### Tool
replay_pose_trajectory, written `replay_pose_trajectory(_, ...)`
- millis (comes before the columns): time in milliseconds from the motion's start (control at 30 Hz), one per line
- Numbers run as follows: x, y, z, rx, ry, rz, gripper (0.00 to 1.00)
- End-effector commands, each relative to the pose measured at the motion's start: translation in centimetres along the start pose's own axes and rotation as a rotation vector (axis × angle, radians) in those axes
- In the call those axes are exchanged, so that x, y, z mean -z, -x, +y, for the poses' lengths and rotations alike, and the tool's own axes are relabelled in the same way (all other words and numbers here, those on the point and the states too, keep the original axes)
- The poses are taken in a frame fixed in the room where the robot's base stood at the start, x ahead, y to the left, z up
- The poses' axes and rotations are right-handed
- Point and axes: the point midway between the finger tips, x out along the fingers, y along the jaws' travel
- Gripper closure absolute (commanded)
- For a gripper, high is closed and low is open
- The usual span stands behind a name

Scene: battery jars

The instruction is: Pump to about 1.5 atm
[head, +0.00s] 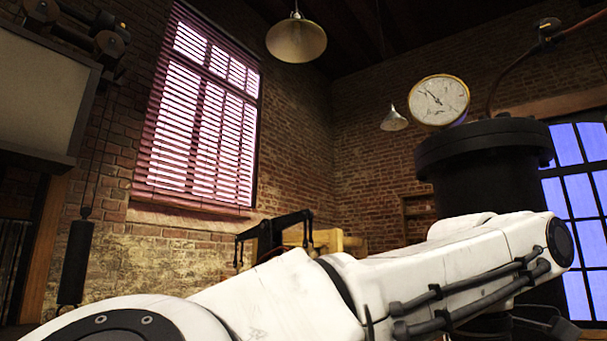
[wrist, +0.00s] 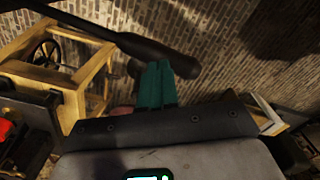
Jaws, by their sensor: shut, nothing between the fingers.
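A round white gauge with a brass rim (head: 439,101) sits above the black cylindrical vessel (head: 480,155) at the right of the head view. Its dark needle points to the upper left; the scale is too small to read. In the wrist view a dark bar with a thick rounded end (wrist: 150,48), perhaps a pump handle, crosses above my gripper (wrist: 158,70). The teal fingers are shut and empty, with their tips close to the bar in the picture. I cannot tell whether they touch it. In the head view my white arm hides the lower vessel, and my gripper does not show.
A wooden frame with a spoked wheel (wrist: 45,52) stands at the left of the wrist view, over a brick floor. In the head view a black lever mechanism (head: 275,232) on yellow wood stands behind my arm. A lamp (head: 296,40) hangs above.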

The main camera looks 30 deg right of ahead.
Motion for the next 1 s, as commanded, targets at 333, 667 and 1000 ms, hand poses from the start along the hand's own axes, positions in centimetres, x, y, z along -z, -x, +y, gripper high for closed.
replay_pose_trajectory(333, 0.0, -5.2, 0.0, 0.001, 0.0, -0.002, 1.0)
replay_pose_trajectory(667, 0.0, -10.0, 0.0, 0.001, 0.0, -0.001, 1.0)
replay_pose_trajectory(1000, 0.0, -13.6, 0.0, 0.001, 0.0, -0.001, 1.0)
